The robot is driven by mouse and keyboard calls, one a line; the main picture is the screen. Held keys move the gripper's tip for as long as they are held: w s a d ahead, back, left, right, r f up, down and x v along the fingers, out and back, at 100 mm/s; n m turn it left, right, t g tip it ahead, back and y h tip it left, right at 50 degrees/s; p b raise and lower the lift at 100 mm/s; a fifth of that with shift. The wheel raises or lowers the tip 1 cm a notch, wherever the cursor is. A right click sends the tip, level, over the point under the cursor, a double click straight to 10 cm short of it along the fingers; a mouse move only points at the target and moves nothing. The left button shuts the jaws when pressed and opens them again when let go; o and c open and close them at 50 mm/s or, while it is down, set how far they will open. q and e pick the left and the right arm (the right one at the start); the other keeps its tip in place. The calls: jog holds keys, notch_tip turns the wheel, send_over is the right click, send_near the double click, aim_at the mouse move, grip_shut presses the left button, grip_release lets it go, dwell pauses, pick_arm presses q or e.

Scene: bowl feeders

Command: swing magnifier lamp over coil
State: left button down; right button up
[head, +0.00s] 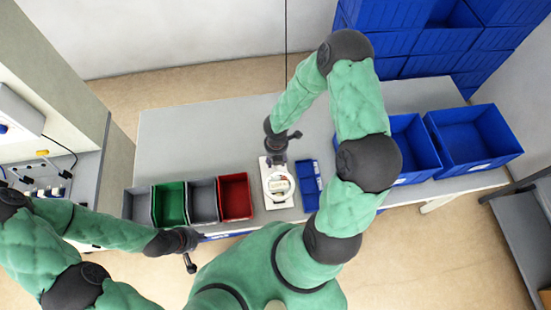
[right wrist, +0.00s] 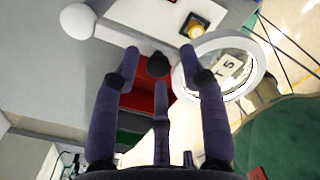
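The magnifier lamp's white ring (head: 279,185) is over a white unit on the front of the table. It also shows in the right wrist view (right wrist: 223,70), with a pale label reading roughly "T 5" seen through the lens. I cannot make out the coil. My right gripper (head: 281,148) is just behind the ring, pointing down. In the right wrist view its fingers (right wrist: 160,62) are spread apart, with a dark round knob or fingertip between them; I cannot tell which. My left gripper (head: 189,252) is in front of the table at left, its fingers too small to read.
Grey, green and red bins (head: 235,196) stand left of the unit. A small blue tray (head: 310,186) is close on its right. Large blue crates (head: 473,141) fill the table's right side. A yellow button (right wrist: 195,29) is beside the ring. The table's back left is clear.

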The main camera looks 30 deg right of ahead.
jog(key=shift+r, duration=0.1)
notch_tip(320, 180, up, 12)
dwell(0.7)
dwell(0.5)
